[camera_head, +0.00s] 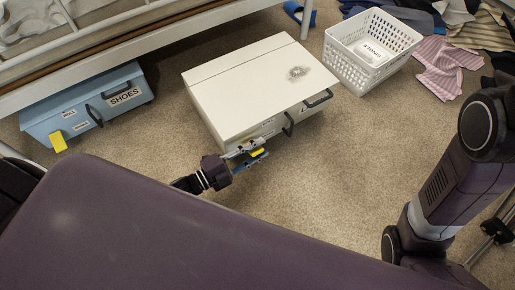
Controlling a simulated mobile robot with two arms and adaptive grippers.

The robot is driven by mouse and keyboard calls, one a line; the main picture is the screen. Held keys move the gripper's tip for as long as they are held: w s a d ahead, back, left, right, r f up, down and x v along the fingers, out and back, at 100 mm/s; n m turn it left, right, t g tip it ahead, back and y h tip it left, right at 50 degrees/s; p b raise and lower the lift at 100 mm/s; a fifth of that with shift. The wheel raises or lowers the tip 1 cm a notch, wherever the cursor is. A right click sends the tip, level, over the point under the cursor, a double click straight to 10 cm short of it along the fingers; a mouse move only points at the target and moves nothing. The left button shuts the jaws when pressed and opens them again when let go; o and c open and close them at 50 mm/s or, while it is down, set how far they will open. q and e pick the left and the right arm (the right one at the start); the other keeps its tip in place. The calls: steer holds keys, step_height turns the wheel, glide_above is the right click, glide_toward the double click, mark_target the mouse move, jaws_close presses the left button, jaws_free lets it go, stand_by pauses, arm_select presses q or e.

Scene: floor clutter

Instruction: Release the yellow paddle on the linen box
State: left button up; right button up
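The cream-white box (240,85) with a closed lid stands on the carpet in the middle; I take it for the linen box, but its small front labels are too small to read. My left gripper (256,154) is at the box's lower front, left of its dark handle. Its two fingers are on either side of a yellow paddle (257,152), seemingly closed on it. The fingers hide much of the paddle, and how it joins the box cannot be seen. My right arm shows at the right, but its gripper is not identifiable.
A blue box (85,105) marked SHOES, with its own yellow paddle (58,141), stands under the bed frame at left. A white basket (371,48) is behind right. Clothes (445,65) and a blue slipper (300,13) lie at the back. Carpet right of the box is clear.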

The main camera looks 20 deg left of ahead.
arm_select(q)
steer(key=v, duration=1.2)
